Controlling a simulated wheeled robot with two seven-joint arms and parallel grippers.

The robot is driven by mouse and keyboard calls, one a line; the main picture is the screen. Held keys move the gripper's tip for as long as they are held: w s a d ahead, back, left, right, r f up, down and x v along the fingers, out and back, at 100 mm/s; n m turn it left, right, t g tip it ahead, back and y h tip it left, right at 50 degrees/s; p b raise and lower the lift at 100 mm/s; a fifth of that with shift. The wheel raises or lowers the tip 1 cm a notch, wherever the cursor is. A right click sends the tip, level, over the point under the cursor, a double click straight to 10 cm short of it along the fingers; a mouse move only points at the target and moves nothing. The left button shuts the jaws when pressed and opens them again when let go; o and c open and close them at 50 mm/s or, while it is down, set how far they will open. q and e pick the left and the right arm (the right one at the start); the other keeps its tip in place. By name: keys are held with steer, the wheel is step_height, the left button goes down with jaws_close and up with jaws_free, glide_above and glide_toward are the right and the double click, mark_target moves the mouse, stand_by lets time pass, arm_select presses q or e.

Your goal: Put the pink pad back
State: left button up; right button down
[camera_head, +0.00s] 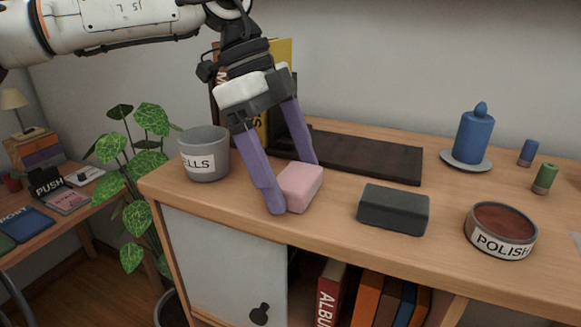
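The pink pad (304,187) is a small rounded block on the wooden cabinet top, near its front edge. My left gripper (294,187) reaches down over it from above with two purple fingers. One finger stands at the pad's near left side and covers part of it. My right gripper is not in view.
A grey labelled pot (205,162) stands left of the gripper. A dark block (393,209) and a round polish tin (501,233) lie to the right. Behind are a dark flat board (365,157) and a blue candle (475,138) on a dish. Wood between pad and dark block is clear.

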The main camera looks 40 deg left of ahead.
arm_select(q)
steer(key=shift+r, duration=0.1)
steer(key=v, duration=1.2)
